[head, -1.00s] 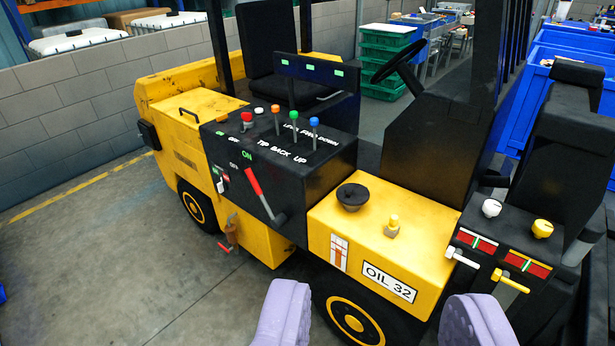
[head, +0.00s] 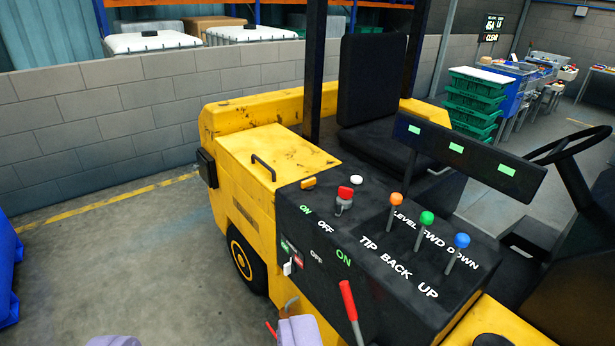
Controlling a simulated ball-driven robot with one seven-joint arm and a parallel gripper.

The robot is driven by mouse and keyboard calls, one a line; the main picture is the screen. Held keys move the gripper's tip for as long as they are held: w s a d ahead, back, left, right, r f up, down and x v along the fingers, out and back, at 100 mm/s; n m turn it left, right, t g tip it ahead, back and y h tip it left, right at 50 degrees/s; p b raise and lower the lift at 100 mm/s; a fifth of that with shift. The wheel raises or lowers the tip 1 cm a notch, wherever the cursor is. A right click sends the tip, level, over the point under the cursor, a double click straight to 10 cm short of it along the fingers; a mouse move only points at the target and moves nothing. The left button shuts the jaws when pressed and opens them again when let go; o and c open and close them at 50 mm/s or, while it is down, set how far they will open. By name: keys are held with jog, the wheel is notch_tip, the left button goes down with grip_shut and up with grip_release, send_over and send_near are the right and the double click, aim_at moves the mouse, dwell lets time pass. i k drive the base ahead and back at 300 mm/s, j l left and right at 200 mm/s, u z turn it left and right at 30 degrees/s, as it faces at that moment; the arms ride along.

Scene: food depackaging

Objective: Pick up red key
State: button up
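A red key-like knob (head: 344,196) on a grey stem stands on the black control panel (head: 372,262) of the yellow forklift, near the ON and OFF labels. I cannot tell for certain that it is the red key. My gripper (head: 207,337) shows only as two lavender fingertips at the bottom edge, wide apart. It is open, with nothing seen between the tips, and is well below and left of the red knob in the picture. A brown-handled item with a red tip (head: 271,330) hangs low on the forklift's side, partly behind the right fingertip.
Orange (head: 396,199), green (head: 427,218) and blue (head: 461,241) levers stand right of the knob. A red-handled lever (head: 348,300) rises at the panel's near side. A display bar (head: 455,158) and steering wheel (head: 572,160) are behind. Bare floor (head: 120,280) lies left.

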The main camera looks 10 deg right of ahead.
aim_at(345, 193)
jog(key=i+j+z, duration=0.25)
jog(key=i, duration=0.25)
jog(key=i+j+z, duration=0.2)
jog(key=i, duration=0.35)
